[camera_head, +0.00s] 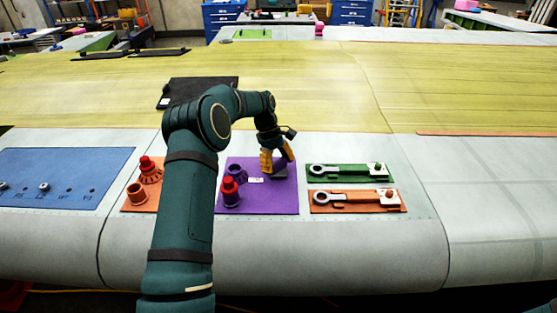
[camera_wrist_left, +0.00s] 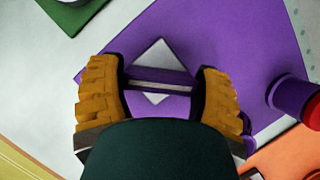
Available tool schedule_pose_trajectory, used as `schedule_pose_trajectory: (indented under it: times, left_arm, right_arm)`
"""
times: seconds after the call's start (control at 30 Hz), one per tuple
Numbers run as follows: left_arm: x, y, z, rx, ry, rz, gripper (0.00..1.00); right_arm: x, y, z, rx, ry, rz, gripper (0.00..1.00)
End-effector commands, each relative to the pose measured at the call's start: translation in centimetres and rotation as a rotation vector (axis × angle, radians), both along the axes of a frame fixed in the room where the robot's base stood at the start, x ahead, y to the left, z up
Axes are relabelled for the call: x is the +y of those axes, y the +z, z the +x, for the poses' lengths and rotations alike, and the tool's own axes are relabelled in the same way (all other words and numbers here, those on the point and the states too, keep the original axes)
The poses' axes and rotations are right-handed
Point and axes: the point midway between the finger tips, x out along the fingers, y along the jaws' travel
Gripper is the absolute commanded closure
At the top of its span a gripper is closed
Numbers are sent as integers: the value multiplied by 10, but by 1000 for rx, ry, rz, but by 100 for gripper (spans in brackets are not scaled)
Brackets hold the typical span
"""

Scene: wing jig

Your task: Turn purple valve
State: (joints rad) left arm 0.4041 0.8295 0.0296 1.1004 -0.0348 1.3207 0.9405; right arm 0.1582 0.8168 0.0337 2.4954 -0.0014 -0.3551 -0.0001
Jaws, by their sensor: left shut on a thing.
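The purple board (camera_head: 258,204) lies on the pale wing surface, right of my left arm. It also shows in the left wrist view (camera_wrist_left: 232,45). My left gripper (camera_head: 279,171), with yellow fingers, reaches down to the board's upper right part. In the left wrist view my left gripper (camera_wrist_left: 158,84) has one finger at each end of the purple valve's handle (camera_wrist_left: 162,76) and is shut on it. A white diamond mark shows behind the handle. In the head view the fingers mostly hide the valve. My right gripper is in neither view.
A red-topped knob (camera_head: 229,186) stands on the purple board's left side. An orange board (camera_head: 131,204) with red and orange parts is partly behind my arm. Green (camera_head: 343,181) and orange (camera_head: 330,210) boards with wrench-like parts lie to the right. A blue mat (camera_head: 65,165) lies far left.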

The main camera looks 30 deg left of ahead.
Motion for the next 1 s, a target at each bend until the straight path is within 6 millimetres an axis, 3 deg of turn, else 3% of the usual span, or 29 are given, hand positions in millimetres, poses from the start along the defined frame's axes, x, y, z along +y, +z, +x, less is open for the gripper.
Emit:
schedule_pose_trajectory:
  times: [0.6,1.0]
  left_arm:
    - [1,2,1,-4,-547,4,69]
    - [0,2,1,-4,-731,3,69]
  right_arm:
    - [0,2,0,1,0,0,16]
    - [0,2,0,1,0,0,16]
